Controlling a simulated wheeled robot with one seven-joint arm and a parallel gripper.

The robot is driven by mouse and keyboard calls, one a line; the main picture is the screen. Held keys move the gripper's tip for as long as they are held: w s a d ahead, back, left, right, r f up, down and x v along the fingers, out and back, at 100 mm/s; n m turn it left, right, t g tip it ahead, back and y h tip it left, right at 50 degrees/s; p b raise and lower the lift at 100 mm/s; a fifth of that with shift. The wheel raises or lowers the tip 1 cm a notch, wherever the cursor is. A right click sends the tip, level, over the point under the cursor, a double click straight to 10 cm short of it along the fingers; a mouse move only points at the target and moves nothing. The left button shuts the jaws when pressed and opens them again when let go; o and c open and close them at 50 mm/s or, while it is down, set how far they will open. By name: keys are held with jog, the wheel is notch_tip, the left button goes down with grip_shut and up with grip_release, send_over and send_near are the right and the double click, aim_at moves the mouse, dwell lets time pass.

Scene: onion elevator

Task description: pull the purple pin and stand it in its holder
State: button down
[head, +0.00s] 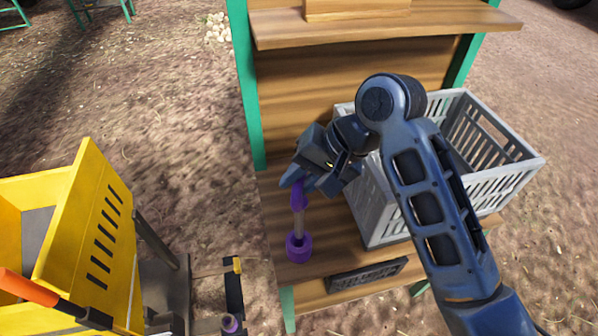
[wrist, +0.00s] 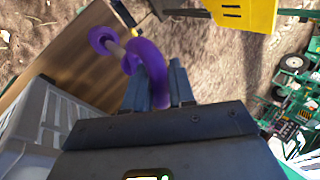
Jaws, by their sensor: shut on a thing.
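My gripper (head: 294,182) is shut on the purple ring handle of the pin (head: 298,222). The pin stands nearly upright, with a pale shaft below the ring. A round purple piece (head: 298,247) surrounds its lower end, over the front left of the wooden shelf. I cannot tell whether that piece is the holder or part of the pin, or whether it touches the wood. In the wrist view, the purple ring (wrist: 152,68) lies between my gripper's fingers (wrist: 159,88), with the round purple piece (wrist: 103,40) beyond.
A grey slatted crate (head: 370,205) stands on the wooden shelf (head: 325,262), right of the pin and partly behind my arm. A yellow bin (head: 100,225) stands left. Bare ground lies between bin and shelf.

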aim_at(305, 202)
jog(key=shift+f, duration=0.75)
jog(key=f+b, duration=0.2)
jog(key=shift+b, duration=0.4)
jog(key=shift+f+b, duration=0.45)
jog(key=shift+f, duration=1.6)
jog(key=c, duration=0.9)
grip_release()
jog(key=shift+o, duration=0.2)
jog(key=v, duration=0.7)
jog(key=shift+d+r, duration=0.2)
jog(key=shift+r, duration=0.15)
